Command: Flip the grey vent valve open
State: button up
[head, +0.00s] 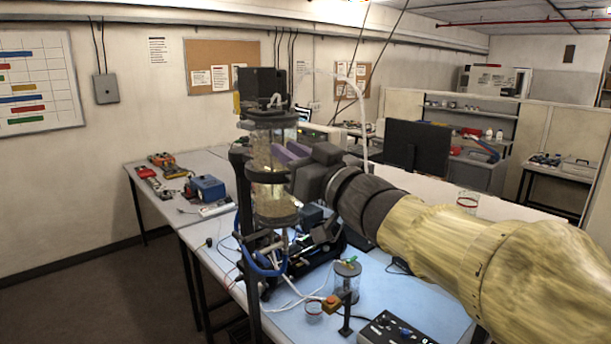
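A tall clear cylinder (272,198) with dark bands and a black box on top stands upright in a dark frame on the blue-topped bench. My gripper (286,154), with two purple fingers, is at the upper part of this cylinder, in front of it or beside it. The fingers show as two separate strips, with nothing seen between them. Contact with the cylinder cannot be told. I cannot make out the grey vent valve; it may be hidden or too small. A small clear cylinder (346,279) with a green piece on top stands lower on the bench.
An orange part (332,300) and a small glass (313,308) are near the small cylinder. A black control box (396,330) lies at the front edge. Blue and white tubes run around the tall cylinder's base. A dark monitor (418,147) stands behind my arm.

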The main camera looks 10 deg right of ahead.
jog(key=shift+b+v, duration=0.35)
jog(key=shift+v, duration=1.5)
jog(key=w+d+f+m+g+h, duration=0.1)
jog(key=d+f+m+h, duration=0.15)
jog(key=f, duration=0.55)
jog(key=w+d+f+m+g+h+b, duration=0.1)
jog(key=d+f+m+h, duration=0.1)
jog(key=f+h, duration=0.35)
jog(key=w+d+f+m+g+h, duration=0.1)
jog(key=w+d+f+m+h, duration=0.15)
jog(key=f, duration=0.75)
jog(key=s+d+f+g+b, duration=0.1)
jog(key=s+f+g, duration=1)
jog(key=s+f, duration=0.7)
notch_tip(320, 180, down, 4)
jog(key=shift+d+r+h, duration=0.1)
jog(key=shift+d+h, duration=0.1)
jog(key=shift+h, duration=0.25)
